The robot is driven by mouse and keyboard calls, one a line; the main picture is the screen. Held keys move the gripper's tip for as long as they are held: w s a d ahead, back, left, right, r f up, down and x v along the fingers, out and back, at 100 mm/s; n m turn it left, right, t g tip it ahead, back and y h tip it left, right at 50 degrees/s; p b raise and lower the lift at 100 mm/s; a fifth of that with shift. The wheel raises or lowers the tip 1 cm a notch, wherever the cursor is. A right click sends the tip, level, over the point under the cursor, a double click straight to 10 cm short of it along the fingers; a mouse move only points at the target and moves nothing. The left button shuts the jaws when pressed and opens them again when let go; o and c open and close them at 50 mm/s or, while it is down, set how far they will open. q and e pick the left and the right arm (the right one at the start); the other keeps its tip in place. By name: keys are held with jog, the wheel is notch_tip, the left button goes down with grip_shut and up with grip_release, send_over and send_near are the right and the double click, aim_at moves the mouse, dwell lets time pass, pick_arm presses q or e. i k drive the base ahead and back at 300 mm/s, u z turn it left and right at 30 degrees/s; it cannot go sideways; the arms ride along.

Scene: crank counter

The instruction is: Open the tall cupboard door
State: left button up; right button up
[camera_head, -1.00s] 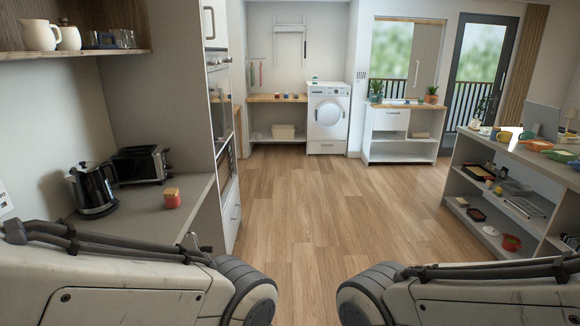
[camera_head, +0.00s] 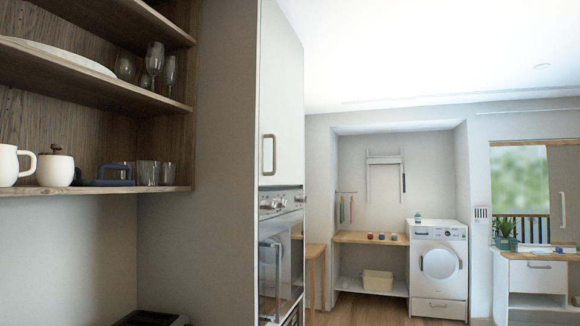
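A tall white cupboard door (camera_head: 282,90) stands above the built-in oven, left of centre, seen at a steep angle. It looks shut. Its grey upright bar handle (camera_head: 268,154) sits low on the door near its left edge. Neither of my grippers is in view, and nothing touches the door or its handle.
The oven (camera_head: 281,250) with knobs and a bar handle is below the door. Open wooden shelves (camera_head: 95,85) with glasses and jugs are at the left, beside a plain side panel (camera_head: 205,180). A washing machine (camera_head: 438,268) and wooden bench (camera_head: 370,238) stand farther back.

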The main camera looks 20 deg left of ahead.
aim_at(280, 156)
jog(key=u, duration=0.1)
jog(key=i, duration=2)
jog(key=u, duration=0.15)
